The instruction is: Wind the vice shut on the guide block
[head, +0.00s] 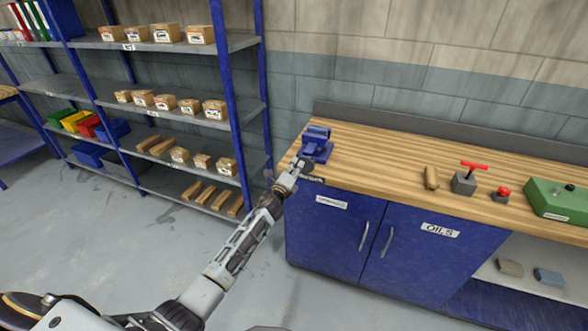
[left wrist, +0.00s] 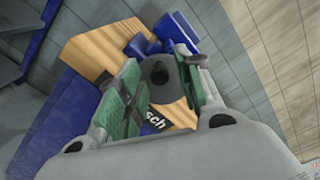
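The blue vice (head: 317,143) stands at the left end of the wooden bench top; part of it shows at the top of the left wrist view (left wrist: 143,46). A dark round handwheel (head: 306,165) sits at its front. My left gripper (head: 296,172) is at the bench's front left corner, close to this wheel. In the left wrist view its green-padded fingers (left wrist: 158,62) are spread, with the dark round part (left wrist: 158,76) between them; I cannot tell whether they touch it. I cannot make out a guide block in the jaws. My right gripper is not in view.
On the bench (head: 375,160) are a wooden piece (head: 431,178), a grey block with a red T-handle (head: 464,182), a red-knobbed item (head: 502,194) and a green box (head: 558,201). Blue-framed shelving (head: 229,90) stands left. Bench top between vice and wooden piece is clear.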

